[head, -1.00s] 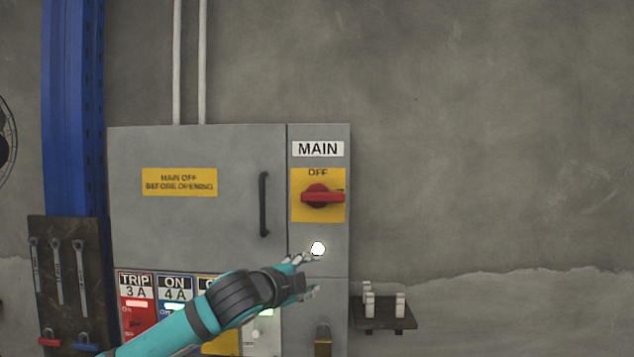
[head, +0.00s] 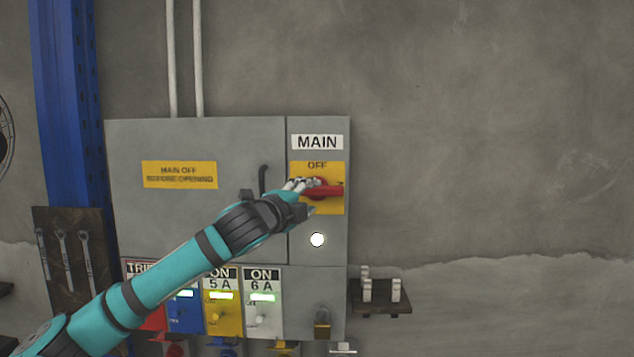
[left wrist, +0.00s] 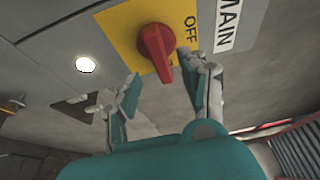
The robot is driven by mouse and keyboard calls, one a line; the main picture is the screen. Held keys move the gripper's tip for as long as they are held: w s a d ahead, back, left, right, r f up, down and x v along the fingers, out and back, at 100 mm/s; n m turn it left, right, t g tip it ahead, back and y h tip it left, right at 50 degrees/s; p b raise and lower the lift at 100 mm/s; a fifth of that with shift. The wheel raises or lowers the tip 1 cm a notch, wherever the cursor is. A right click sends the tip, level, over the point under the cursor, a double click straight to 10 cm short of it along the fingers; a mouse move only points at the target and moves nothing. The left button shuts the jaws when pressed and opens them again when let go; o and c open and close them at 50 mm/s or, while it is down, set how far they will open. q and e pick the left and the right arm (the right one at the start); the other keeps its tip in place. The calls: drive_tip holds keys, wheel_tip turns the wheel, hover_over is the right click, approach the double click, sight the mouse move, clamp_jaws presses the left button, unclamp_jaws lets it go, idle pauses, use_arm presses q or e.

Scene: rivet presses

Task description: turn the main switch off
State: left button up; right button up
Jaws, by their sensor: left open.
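The main switch is a red rotary handle (head: 327,189) on a yellow plate (head: 333,170) marked OFF, under a MAIN label (head: 317,142) on the grey cabinet. In the head view the handle lies horizontally and its left part is hidden by my gripper. My left gripper (head: 310,197) is open in front of it. In the left wrist view the red handle (left wrist: 155,50) stands ahead of the two spread fingertips (left wrist: 162,82), roughly between them. I cannot tell whether a finger touches it. My right gripper does not show.
A lit white lamp (head: 317,240) is below the switch. The cabinet door has a dark handle (head: 263,180) and a yellow warning label (head: 179,175). Coloured breaker panels (head: 222,300) and a padlock (head: 322,322) are lower. A small shelf (head: 380,300) stands at right; the wall beyond is bare.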

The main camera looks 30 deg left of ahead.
sight(318, 192)
use_arm(q)
drive_tip(key=w, duration=0.1)
drive_tip(key=w+p, duration=0.1)
drive_tip(key=w, duration=0.2)
drive_tip(key=shift+w+a+r+p, duration=0.1)
drive_tip(key=shift+w+a+p, duration=0.05)
drive_tip(key=shift+a+p, duration=0.2)
drive_tip(key=shift+w+a, duration=0.1)
drive_tip(key=shift+w, duration=0.4)
drive_tip(key=shift+s, duration=0.1)
clamp_jaws()
